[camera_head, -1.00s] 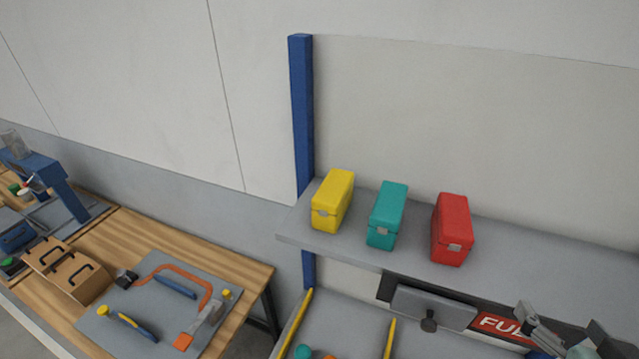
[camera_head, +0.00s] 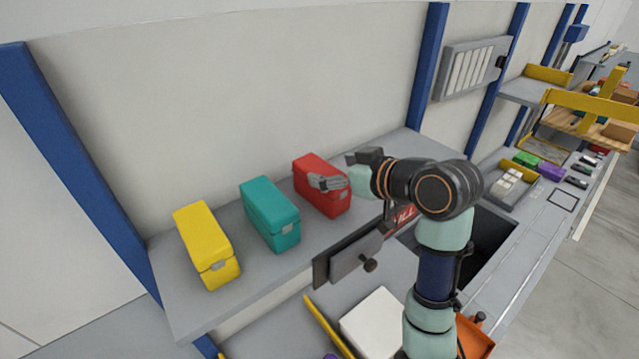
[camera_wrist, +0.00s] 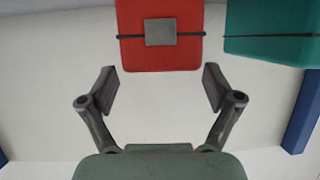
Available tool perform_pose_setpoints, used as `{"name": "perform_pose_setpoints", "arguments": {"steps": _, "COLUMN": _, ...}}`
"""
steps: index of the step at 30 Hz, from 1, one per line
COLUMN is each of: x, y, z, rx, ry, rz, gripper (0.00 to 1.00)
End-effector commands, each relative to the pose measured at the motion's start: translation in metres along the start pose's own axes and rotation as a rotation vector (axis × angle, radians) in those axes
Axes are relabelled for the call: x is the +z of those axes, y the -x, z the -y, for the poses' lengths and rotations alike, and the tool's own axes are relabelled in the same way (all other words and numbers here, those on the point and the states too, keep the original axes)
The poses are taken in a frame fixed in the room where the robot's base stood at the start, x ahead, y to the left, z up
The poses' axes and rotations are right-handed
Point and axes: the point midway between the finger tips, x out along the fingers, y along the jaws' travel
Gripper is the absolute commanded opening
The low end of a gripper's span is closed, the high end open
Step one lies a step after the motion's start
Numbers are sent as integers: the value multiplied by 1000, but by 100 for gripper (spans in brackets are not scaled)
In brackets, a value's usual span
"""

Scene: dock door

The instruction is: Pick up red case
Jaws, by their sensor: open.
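The red case (camera_head: 318,181) stands on the grey shelf, at the right end of a row of three cases. In the wrist view the red case (camera_wrist: 160,45) is just beyond the fingertips, lined up between them, with its grey latch facing me. My gripper (camera_head: 318,183) reaches in front of the red case from the right and overlaps its latch side. In the wrist view my gripper (camera_wrist: 160,90) is open with nothing between its fingers. The far side of the red case is hidden.
A teal case (camera_head: 268,212) stands left of the red one, close beside it, and also shows in the wrist view (camera_wrist: 270,30). A yellow case (camera_head: 206,243) is farther left. The grey shelf (camera_head: 185,310) has a drawer front (camera_head: 355,255) below it. A wall stands behind.

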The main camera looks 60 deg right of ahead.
Motion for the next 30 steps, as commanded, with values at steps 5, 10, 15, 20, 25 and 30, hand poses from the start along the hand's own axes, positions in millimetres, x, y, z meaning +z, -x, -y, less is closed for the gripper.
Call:
{"name": "perform_pose_setpoints", "arguments": {"steps": 5, "x": 2, "y": -31, "z": 1, "rx": -3, "ry": -1, "rz": 2, "gripper": 90}}
{"name": "perform_pose_setpoints", "arguments": {"steps": 10, "x": 3, "y": -39, "z": 0, "rx": -1, "ry": 1, "rz": 0, "gripper": 90}}
{"name": "perform_pose_setpoints", "arguments": {"steps": 15, "x": 4, "y": -38, "z": 0, "rx": -1, "ry": 0, "rz": 0, "gripper": 81}}
{"name": "perform_pose_setpoints", "arguments": {"steps": 20, "x": 4, "y": -38, "z": 0, "rx": -1, "ry": 0, "rz": 0, "gripper": 55}}
{"name": "perform_pose_setpoints", "arguments": {"steps": 25, "x": 3, "y": -38, "z": 0, "rx": -1, "ry": 0, "rz": 0, "gripper": 26}}
{"name": "perform_pose_setpoints", "arguments": {"steps": 30, "x": 2, "y": -38, "z": 0, "rx": 0, "ry": 1, "rz": -2, "gripper": 3}}
